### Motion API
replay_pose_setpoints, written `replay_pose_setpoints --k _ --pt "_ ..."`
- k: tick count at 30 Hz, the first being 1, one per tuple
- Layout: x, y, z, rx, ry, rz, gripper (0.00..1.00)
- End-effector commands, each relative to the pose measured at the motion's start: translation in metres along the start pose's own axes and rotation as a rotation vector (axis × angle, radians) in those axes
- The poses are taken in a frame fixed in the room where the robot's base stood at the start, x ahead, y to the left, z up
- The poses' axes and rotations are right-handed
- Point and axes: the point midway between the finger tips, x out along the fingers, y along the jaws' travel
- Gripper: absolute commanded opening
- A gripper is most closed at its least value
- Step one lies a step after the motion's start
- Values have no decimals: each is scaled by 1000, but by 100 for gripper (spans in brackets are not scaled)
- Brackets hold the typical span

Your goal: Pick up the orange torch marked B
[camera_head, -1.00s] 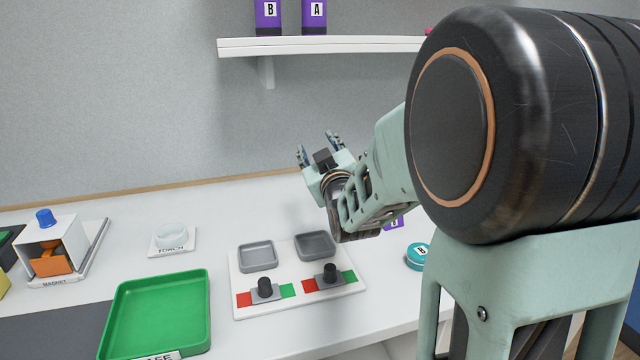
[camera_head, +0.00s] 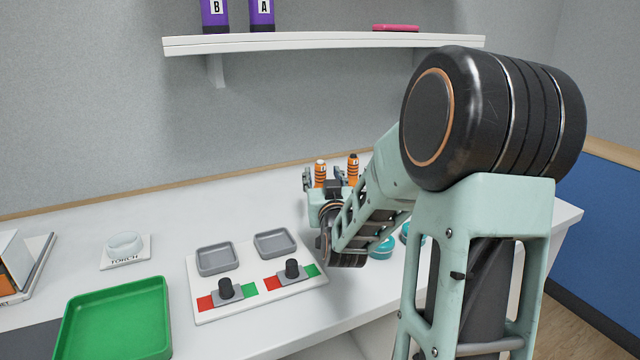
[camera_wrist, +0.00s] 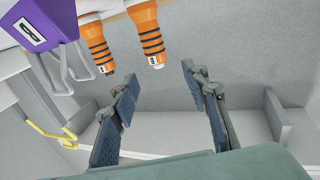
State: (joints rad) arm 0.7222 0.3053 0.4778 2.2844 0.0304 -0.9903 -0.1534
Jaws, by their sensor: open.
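Two orange torches with black bands stand upright side by side at the back of the table in the head view. The left torch (camera_head: 320,170) has a whitish top, and the right torch (camera_head: 353,168) has a dark top. In the wrist view, which is upside down, the white-tipped torch (camera_wrist: 147,30) is on the right and the dark-tipped torch (camera_wrist: 95,40) on the left. Each has a small label; I cannot read which is B. My gripper (camera_head: 322,177) is open and empty. In the wrist view its fingertips (camera_wrist: 160,78) stand apart, with the white-tipped torch's tip just beyond the gap.
A purple labelled object (camera_wrist: 38,25) is beside the torches in the wrist view. Teal round items (camera_head: 381,248) lie right of my forearm. A switch panel (camera_head: 257,275) and green tray (camera_head: 115,320) are left. A shelf (camera_head: 330,42) hangs above.

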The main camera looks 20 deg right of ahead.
Motion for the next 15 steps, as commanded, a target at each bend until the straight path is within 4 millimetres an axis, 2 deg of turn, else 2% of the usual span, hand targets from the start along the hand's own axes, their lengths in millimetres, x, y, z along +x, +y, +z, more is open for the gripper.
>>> replay_pose_setpoints --k 3,11,15 --pt "17 0 0 0 1 0 42" --pt "34 1 -1 -1 0 1 42" --pt "53 3 -2 1 1 1 42"
